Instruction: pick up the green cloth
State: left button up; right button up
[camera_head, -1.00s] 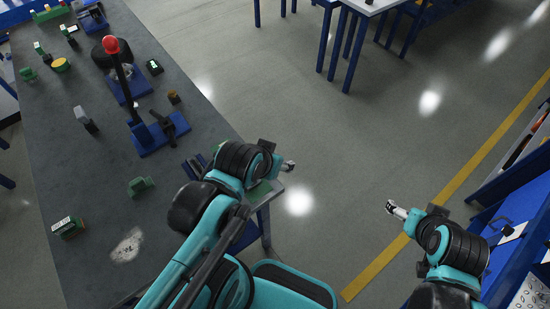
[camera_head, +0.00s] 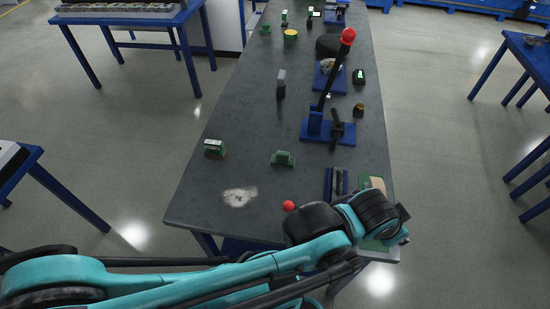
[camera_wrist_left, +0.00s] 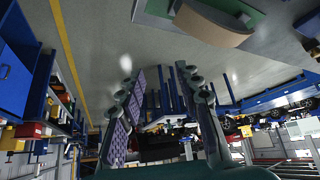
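A flat green piece (camera_head: 376,245) lies at the near right corner of the grey workbench. My left arm partly covers it, and I cannot tell for sure that it is the cloth. My left gripper (camera_head: 404,238) is at the bench's right edge, beside this piece; the head view shows little of it. In the left wrist view the two padded fingers of the left gripper (camera_wrist_left: 158,88) stand apart with nothing between them. A green piece with a tan curved block (camera_wrist_left: 212,24) shows at the top of that view, apart from the fingers. My right gripper is out of view.
The grey workbench (camera_head: 225,150) holds a red-knobbed lever (camera_head: 347,37) on blue bases, several small green parts, a red ball (camera_head: 289,205) and a pale worn patch (camera_head: 240,196). Open floor (camera_head: 450,190) lies right of the bench. Blue-legged tables stand on both sides.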

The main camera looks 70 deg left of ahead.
aim_at(282, 159)
jog(key=j+u, duration=0.1)
jog(key=u, duration=0.4)
jog(key=k+j+u, duration=0.1)
jog(key=u, duration=0.35)
jog(key=j+u, duration=0.15)
jog(key=u, duration=0.35)
jog(key=j+u, duration=0.15)
jog(key=u, duration=0.3)
jog(key=k, duration=0.05)
